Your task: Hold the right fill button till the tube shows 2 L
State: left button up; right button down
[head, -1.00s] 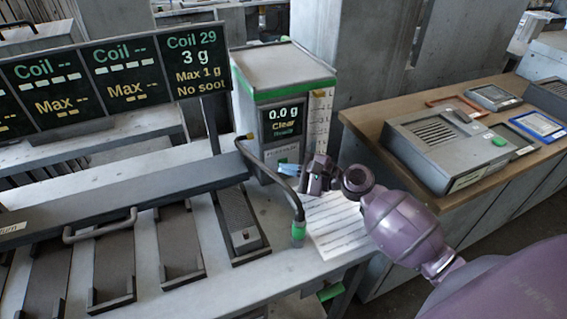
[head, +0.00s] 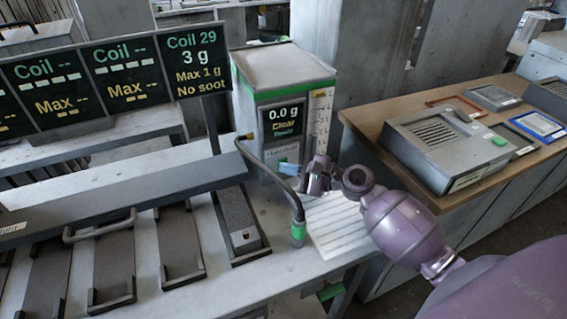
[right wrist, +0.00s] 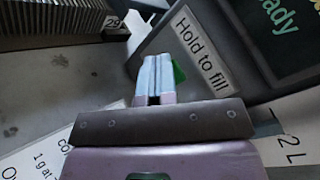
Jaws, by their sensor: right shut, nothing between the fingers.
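The dispenser (head: 290,75) is a grey box with a green band, and its screen (head: 283,120) reads 0.0 g, Clear, Ready. A pale strip with level marks (head: 320,115) runs down its right edge; I cannot make out a level there. My right gripper (head: 286,169) is shut and empty, with its pale blue fingertips at the lower front of the dispenser. In the right wrist view, a green button (right wrist: 179,72) shows partly behind the fingertips (right wrist: 152,75), beside the label "Hold to fill" (right wrist: 203,52). Contact is hard to tell. A "2 L" mark (right wrist: 288,148) shows at right. My left gripper is out of view.
A bent hose with a green end (head: 298,228) stands left of my right gripper. A printed sheet (head: 338,225) lies below it. A display board (head: 185,65) reads Coil 29, 3 g, Max 1 g, No soot. A wooden-topped bench (head: 400,118) with a grey device stands at right.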

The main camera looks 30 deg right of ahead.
jog(key=shift+s, duration=0.1)
dwell(0.3)
jog(key=shift+s, duration=0.7)
jog(key=shift+p, duration=0.3)
jog(key=shift+s, duration=0.25)
jog(key=shift+s+a+p, duration=0.1)
jog(key=shift+s+p, duration=0.2)
jog(key=shift+s, duration=1.95)
